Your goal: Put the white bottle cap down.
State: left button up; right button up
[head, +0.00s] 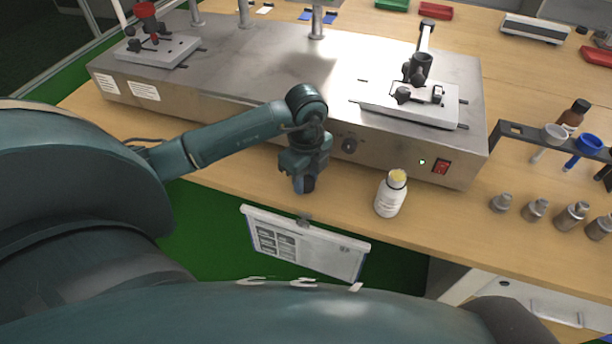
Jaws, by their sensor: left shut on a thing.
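My left gripper (304,183) points down just above the front edge of the wooden table, in front of the steel machine. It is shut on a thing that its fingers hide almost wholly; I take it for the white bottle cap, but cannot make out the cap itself. A white bottle (390,195) with a pale label stands upright on the table to the right of the gripper, apart from it. The top of the bottle looks yellowish, with no white cap on it. My right gripper is not in view.
The steel machine (240,70) fills the table behind the gripper. A clipboard (305,247) hangs at the table's front edge. Several small metal weights (535,209) and a dark rack (520,133) stand to the right. Bare tabletop (440,205) lies right of the bottle.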

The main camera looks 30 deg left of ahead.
pick_arm(q)
jog(key=o, duration=1.1)
jog(key=shift+f, duration=0.1)
jog(key=shift+c, duration=0.2)
